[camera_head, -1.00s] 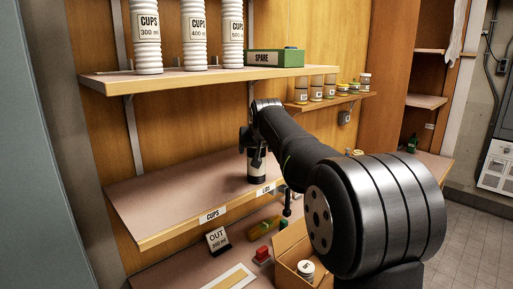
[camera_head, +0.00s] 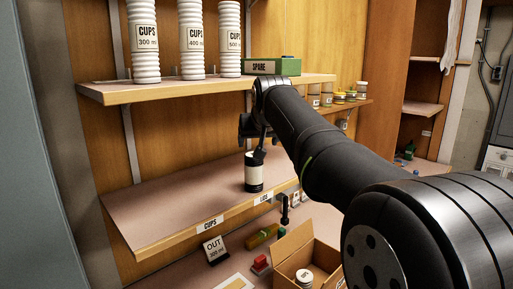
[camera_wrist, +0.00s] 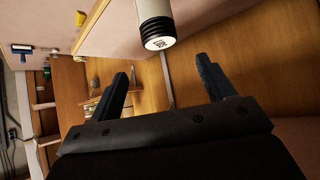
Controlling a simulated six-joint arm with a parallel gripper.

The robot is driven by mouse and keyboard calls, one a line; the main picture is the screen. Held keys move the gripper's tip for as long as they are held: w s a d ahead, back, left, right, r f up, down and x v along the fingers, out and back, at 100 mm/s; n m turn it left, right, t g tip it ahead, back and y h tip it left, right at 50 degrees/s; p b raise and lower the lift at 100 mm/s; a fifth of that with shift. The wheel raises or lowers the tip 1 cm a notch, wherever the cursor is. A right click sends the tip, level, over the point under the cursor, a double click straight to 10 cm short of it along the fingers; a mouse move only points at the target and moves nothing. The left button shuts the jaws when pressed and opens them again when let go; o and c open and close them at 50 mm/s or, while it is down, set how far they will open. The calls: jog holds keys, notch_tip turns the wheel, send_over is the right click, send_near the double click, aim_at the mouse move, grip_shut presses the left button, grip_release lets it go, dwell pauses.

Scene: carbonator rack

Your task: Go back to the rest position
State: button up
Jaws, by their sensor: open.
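My gripper (camera_wrist: 165,85) is open in the wrist view, with nothing between its two dark fingers. A cylinder with a cream label and dark ends (camera_wrist: 155,20) is just beyond the fingertips, apart from them. In the head view the same cylinder (camera_head: 254,172) stands upright on the lower shelf (camera_head: 150,215), behind the "LIDS" label. My arm (camera_head: 330,150) reaches in from the right, and the gripper is partly hidden at its far end, close above the cylinder.
The upper shelf (camera_head: 200,88) holds cup stacks (camera_head: 192,40) and a green "SPARE" box (camera_head: 272,66). Below stand an "OUT" sign (camera_head: 214,249), a red block (camera_head: 261,265) and an open cardboard box (camera_head: 300,258). The left part of the lower shelf is clear.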

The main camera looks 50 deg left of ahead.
jog(key=shift+s+d+r, duration=0.25)
jog(key=shift+d+r, duration=0.1)
jog(key=x, duration=1.2)
jog(key=shift+a+f, duration=0.1)
jog(key=shift+f, duration=0.1)
notch_tip(320, 180, up, 3)
jog(key=shift+f, duration=0.1)
jog(key=shift+r, duration=0.75)
